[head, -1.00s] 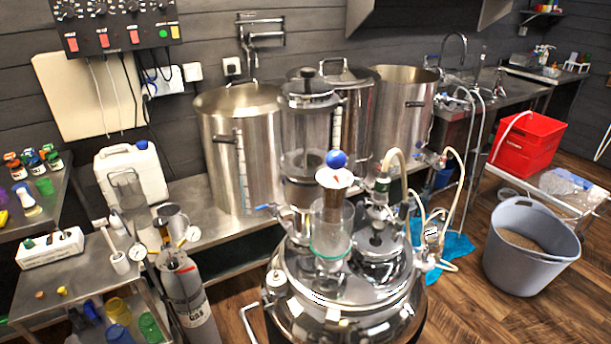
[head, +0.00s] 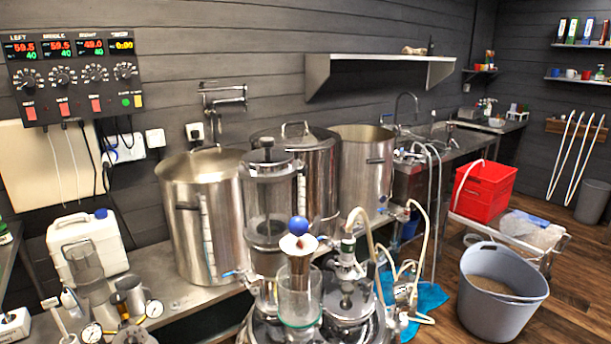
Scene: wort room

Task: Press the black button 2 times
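A dark control panel (head: 72,75) hangs on the wall at the upper left of the head view. It has lit displays along its top labelled left, middle and right, plus a fourth display reading about 0:90. Below them is a row of black round knobs (head: 62,76), then red switches (head: 64,107). A small green button (head: 126,102) and a yellow one (head: 138,101) sit at its lower right. I cannot make out a separate black button on it. Neither of my grippers is in view.
A steel bench with large steel pots (head: 205,215) stands below the panel. A glass-topped steel vessel (head: 300,300) is in front. A white jug (head: 88,250) stands at left. A grey bucket (head: 500,290) and red crate (head: 484,190) are at right, with some bare wooden floor.

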